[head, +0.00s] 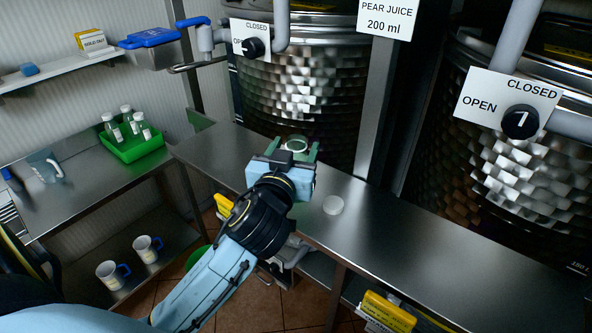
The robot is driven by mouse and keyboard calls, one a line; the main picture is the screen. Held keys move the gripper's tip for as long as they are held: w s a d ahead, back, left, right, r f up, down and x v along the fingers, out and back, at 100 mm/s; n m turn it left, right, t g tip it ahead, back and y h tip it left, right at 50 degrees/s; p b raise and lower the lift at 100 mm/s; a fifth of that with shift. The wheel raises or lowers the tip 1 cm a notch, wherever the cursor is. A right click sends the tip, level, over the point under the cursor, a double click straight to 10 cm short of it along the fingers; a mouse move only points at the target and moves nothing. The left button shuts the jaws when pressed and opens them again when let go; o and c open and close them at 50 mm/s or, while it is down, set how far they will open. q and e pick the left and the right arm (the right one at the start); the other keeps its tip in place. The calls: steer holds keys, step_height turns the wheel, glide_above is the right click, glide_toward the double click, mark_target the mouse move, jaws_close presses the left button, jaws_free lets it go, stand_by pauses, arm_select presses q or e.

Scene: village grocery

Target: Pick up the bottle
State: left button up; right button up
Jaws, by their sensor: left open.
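My left gripper (293,150) is over the steel counter, with its fingers apart. A small round thing with a pale rim (296,144) shows between or just beyond the fingers. It may be the top of a bottle, but the gripper hides most of it, and I cannot tell whether the fingers touch it. Several small white-capped bottles (127,115) stand upright in a green crate (144,149) on the left table, well away from the gripper. My right gripper is not in view.
The counter's right part is clear.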

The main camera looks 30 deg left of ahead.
arm_select(q)
steer(key=shift+w+a, duration=0.2)
steer(key=shift+w, duration=0.5)
jaws_close()
